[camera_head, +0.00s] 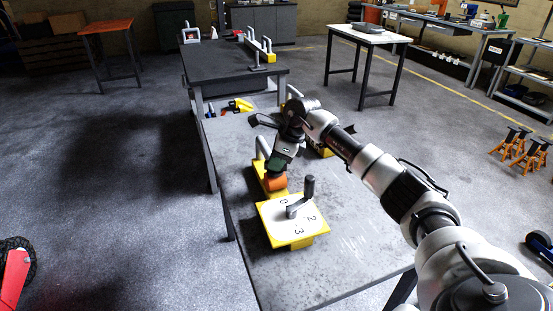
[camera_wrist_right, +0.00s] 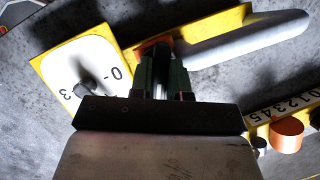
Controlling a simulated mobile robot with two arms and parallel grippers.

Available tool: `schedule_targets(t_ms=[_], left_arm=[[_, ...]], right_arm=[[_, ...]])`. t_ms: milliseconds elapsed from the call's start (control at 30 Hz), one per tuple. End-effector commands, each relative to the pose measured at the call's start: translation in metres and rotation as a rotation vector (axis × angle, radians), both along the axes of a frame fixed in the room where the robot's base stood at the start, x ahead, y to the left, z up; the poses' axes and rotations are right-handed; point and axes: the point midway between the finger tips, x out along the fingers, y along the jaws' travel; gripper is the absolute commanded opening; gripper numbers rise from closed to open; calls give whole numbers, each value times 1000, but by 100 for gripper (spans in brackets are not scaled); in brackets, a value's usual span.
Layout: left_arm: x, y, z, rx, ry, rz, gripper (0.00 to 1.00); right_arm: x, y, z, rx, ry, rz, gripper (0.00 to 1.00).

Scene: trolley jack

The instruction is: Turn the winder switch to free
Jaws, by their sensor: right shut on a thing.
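My right gripper (camera_head: 277,167) is above the grey table, with its dark green fingertips down at an orange part (camera_head: 277,183) on a yellow base (camera_head: 261,171). It also shows in the right wrist view (camera_wrist_right: 160,55), its fingers close together on a reddish-orange part (camera_wrist_right: 151,44), mostly hidden by them. Beside it is a yellow box with a white dial face (camera_head: 300,222) marked 0, 2 and 3, and a dark grey lever (camera_head: 301,197) standing on it. The dial face also shows in the wrist view (camera_wrist_right: 87,62). I see no readable "free" mark. My left gripper is not in view.
A light grey rounded bar (camera_wrist_right: 245,40) lies along the yellow base. Another yellow device with a number scale and an orange cylinder (camera_wrist_right: 287,134) is near my wrist. The grey table (camera_head: 340,235) is bare right of the dial box. A dark table (camera_head: 225,66) stands behind.

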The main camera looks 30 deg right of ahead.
Motion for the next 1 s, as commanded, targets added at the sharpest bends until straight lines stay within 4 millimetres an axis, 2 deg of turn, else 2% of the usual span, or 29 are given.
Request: schedule_targets(t_ms=[500, 1000], left_arm=[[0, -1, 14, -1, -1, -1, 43], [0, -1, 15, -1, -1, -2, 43]], right_arm=[[-1, 2, 2, -2, -2, -487, 0], [-1, 3, 0, -1, -2, -927, 0]])
